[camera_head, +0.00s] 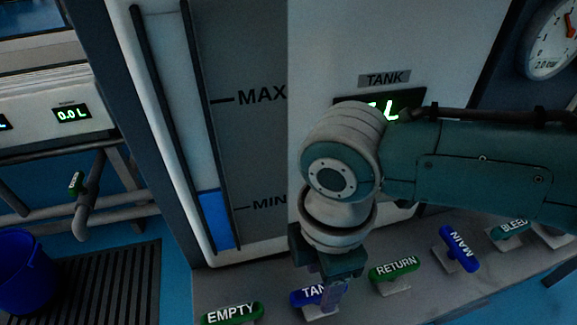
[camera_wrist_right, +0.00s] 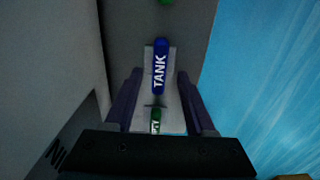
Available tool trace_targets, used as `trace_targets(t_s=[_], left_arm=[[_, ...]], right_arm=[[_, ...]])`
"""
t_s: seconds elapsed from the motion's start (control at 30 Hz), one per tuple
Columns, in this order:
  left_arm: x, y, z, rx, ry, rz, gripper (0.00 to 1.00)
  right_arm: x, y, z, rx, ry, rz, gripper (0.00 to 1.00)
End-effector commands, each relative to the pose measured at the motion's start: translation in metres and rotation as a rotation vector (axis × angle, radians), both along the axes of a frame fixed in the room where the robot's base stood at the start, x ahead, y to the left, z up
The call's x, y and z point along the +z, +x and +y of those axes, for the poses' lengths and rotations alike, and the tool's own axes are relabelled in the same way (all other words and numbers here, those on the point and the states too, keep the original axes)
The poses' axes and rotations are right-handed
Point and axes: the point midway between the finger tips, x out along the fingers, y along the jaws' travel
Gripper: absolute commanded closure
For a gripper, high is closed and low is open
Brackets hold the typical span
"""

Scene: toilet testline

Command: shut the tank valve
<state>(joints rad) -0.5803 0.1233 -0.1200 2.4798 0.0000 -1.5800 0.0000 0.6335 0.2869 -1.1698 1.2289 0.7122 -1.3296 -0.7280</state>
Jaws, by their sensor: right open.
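The tank valve has a blue handle marked TANK (camera_head: 303,297) on the grey ledge below the gauge panel, lying nearly along the row of valves. In the right wrist view the blue TANK handle (camera_wrist_right: 160,68) runs up the picture, centred between the fingertips. My right gripper (camera_head: 333,285) is open, pointing down above the handle in the head view and covering part of it. The right gripper's two fingers (camera_wrist_right: 159,78) show to either side of the handle, with gaps. Contact cannot be told. My left gripper is in neither view.
The green EMPTY (camera_head: 232,313) and RETURN (camera_head: 394,269) handles flank the tank valve. The blue MAIN handle (camera_head: 459,249) is turned diagonally, with the BLEED handle (camera_head: 510,229) beyond. A blue bucket (camera_head: 25,275) stands left.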

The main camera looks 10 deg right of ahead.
Motion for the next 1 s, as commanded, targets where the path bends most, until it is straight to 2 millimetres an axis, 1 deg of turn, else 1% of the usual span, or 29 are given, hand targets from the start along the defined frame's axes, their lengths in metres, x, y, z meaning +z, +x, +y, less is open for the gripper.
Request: trace_targets(t_s=[0.03,0.1,0.2,0.33,0.5,0.9,0.97,1.0], left_arm=[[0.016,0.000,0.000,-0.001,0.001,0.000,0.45],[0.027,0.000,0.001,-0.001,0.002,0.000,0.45],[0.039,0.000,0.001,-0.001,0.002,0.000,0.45],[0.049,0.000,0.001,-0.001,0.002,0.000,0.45],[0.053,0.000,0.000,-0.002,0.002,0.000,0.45],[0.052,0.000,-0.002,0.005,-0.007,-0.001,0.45],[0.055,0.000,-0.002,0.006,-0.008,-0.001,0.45],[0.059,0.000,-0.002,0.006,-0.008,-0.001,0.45]], right_arm=[[0.019,0.001,0.000,0.000,0.002,-0.002,0.45],[0.035,0.000,0.000,0.000,0.001,-0.002,0.45],[0.054,0.000,0.000,0.000,0.001,-0.002,0.45],[0.072,0.000,0.000,0.000,0.001,-0.001,0.45],[0.081,0.000,0.000,0.000,0.001,-0.001,0.45],[0.080,0.000,0.000,0.000,0.000,-0.001,0.45],[0.082,0.000,0.001,-0.001,0.003,-0.001,0.45],[0.087,-0.002,0.003,-0.004,0.009,0.000,0.45]])
